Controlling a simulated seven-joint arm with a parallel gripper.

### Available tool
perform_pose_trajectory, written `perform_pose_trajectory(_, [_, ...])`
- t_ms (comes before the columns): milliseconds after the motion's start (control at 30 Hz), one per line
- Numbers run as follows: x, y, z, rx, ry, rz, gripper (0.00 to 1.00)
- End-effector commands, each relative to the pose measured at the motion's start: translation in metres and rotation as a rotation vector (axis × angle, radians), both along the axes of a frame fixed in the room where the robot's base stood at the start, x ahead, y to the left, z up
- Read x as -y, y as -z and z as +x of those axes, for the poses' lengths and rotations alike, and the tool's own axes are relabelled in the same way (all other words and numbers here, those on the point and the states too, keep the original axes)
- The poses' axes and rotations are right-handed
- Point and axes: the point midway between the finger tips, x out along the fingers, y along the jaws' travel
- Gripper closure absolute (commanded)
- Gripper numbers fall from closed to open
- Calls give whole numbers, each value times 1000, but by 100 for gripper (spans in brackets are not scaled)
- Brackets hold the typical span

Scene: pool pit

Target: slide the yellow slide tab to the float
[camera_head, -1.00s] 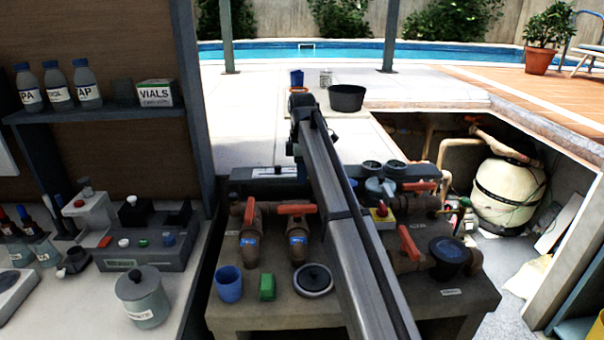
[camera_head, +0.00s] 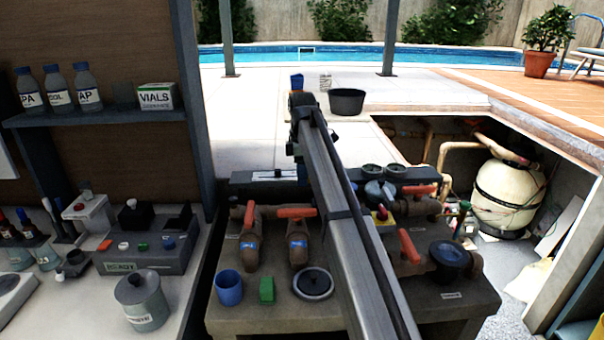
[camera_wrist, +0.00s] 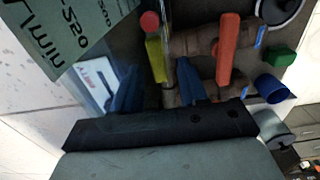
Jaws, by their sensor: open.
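In the wrist view a narrow yellow piece (camera_wrist: 155,52) with a red round end lies just beyond my gripper (camera_wrist: 158,78). I take it for the yellow slide tab. My gripper is open, with one dark blue finger on either side of the yellow piece's near end. I cannot tell whether either finger touches it. I cannot make out the float for sure; the red round end (camera_wrist: 150,21) may be it.
Pipe valves with orange-red handles (camera_head: 296,212) stand close by. A blue cup (camera_head: 228,287), a green block (camera_head: 267,289) and a round lid (camera_head: 313,283) sit at the bench front. A dark bowl (camera_head: 346,101) stands on the deck behind.

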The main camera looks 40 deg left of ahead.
Motion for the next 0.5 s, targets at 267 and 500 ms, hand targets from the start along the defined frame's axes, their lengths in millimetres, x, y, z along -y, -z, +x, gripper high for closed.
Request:
perform_pose_trajectory(267, [-1, -15, 1, 1, 0, 1, 57])
perform_pose_trajectory(500, [-2, -59, 1, 1, 0, 1, 57])
